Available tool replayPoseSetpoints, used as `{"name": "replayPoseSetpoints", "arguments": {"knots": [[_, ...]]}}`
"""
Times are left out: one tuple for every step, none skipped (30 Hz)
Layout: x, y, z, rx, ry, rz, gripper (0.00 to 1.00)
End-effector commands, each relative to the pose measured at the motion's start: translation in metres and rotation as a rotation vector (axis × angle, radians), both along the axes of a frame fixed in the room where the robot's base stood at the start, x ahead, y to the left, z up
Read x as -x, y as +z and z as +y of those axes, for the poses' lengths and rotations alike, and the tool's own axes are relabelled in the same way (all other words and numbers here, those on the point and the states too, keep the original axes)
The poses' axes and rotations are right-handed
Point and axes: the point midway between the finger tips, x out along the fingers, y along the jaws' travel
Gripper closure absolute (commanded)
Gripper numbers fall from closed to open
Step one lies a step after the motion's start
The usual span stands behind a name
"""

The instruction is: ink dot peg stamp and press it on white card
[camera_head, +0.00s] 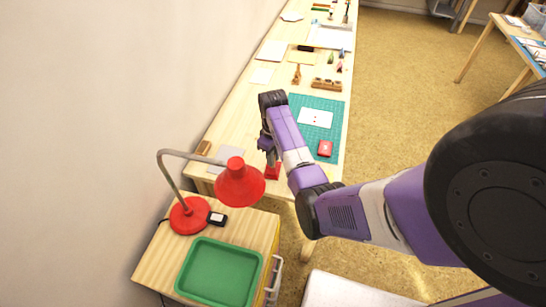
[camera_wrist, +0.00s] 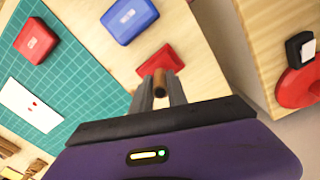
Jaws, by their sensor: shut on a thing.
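My gripper (camera_wrist: 160,92) is shut on a brown wooden dot peg stamp (camera_wrist: 160,80), whose end shows between the fingers in the wrist view. A flat red piece (camera_wrist: 157,58) shows just beyond the peg; I cannot tell whether they touch. In the head view my gripper (camera_head: 268,146) is over the near end of the table, beside red (camera_head: 272,173). The white card (camera_head: 316,118) lies on the teal mat; in the wrist view the card (camera_wrist: 30,105) bears small red marks. A red inkpad (camera_wrist: 36,41) and a blue inkpad (camera_wrist: 130,18) lie nearby.
The teal cutting mat (camera_head: 334,103) covers part of the long table. A wooden block stand (camera_head: 326,84) and other tools stand farther back. A red desk lamp (camera_head: 240,183) leans close to my gripper from a side cabinet holding a green tray (camera_head: 220,272).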

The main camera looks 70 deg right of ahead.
Motion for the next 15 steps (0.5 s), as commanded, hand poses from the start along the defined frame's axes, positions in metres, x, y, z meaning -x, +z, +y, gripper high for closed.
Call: {"name": "replayPoseSetpoints", "arguments": {"knots": [[0.0000,-0.0008,0.0000,0.000,0.000,0.000,1.00],[0.0000,-0.0011,0.0000,0.000,0.000,0.000,1.00],[-0.0001,-0.0016,0.0000,0.000,0.000,0.000,1.00],[-0.0001,-0.0019,0.0000,0.000,0.000,0.000,1.00],[-0.0001,-0.0023,0.0000,0.000,0.000,0.000,1.00],[-0.0001,-0.0027,0.0000,0.000,0.000,0.000,1.00],[-0.0001,-0.0030,0.0000,0.000,0.000,0.000,1.00],[-0.0001,-0.0033,-0.0001,0.000,0.000,0.000,1.00],[-0.0001,-0.0038,-0.0001,0.000,0.000,0.000,1.00],[-0.0001,-0.0041,-0.0001,0.000,0.000,0.000,1.00],[-0.0001,-0.0044,0.0000,0.000,0.000,0.000,1.00],[-0.0001,-0.0049,-0.0001,0.000,0.000,0.000,1.00],[-0.0001,-0.0052,0.0000,0.000,0.000,0.000,1.00],[-0.0001,-0.0056,-0.0001,0.000,0.000,0.000,1.00],[-0.0001,-0.0060,0.0000,0.000,0.000,0.000,1.00]]}}
